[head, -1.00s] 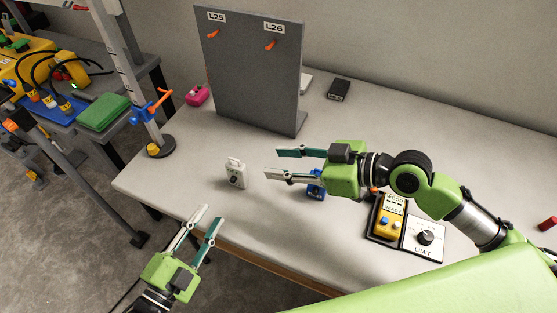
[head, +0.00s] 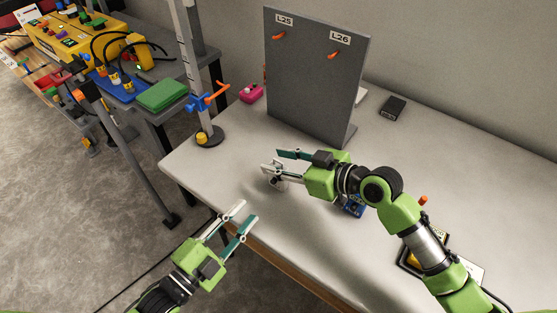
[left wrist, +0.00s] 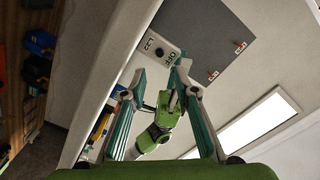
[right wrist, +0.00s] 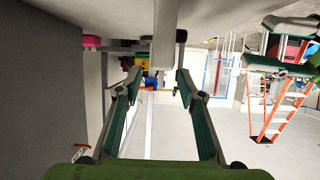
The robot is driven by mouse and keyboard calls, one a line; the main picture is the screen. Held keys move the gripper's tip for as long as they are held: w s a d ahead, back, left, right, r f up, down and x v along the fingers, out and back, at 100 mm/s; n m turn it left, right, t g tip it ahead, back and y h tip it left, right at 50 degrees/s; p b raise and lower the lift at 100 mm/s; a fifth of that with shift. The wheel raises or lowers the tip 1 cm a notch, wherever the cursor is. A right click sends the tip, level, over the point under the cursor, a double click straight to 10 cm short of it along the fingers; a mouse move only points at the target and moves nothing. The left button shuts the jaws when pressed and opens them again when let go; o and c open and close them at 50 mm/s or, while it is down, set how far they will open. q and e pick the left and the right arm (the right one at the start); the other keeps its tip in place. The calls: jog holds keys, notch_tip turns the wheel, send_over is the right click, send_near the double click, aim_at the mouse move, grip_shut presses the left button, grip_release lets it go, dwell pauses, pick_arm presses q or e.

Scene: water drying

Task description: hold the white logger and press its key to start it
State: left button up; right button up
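The white logger (head: 271,177) stands on the table in the head view, partly hidden by my right gripper. My right gripper (head: 272,160) is open at the logger; contact cannot be told. Its fingers show apart and empty in the right wrist view (right wrist: 158,82). My left gripper (head: 246,213) is open and empty off the table's front edge, pointing toward the logger.
A grey board (head: 312,80) with orange hooks, labelled L25 and L26, stands behind the logger. A stand (head: 208,136) with a clamp is to the left. A blue device (head: 353,208) sits beneath my right arm. A black box (head: 393,107) lies behind.

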jog(key=shift+a+f, duration=0.1)
jog(key=shift+a, duration=0.05)
jog(key=shift+c, duration=0.3)
grip_shut()
pick_arm(q)
grip_shut()
dwell(0.8)
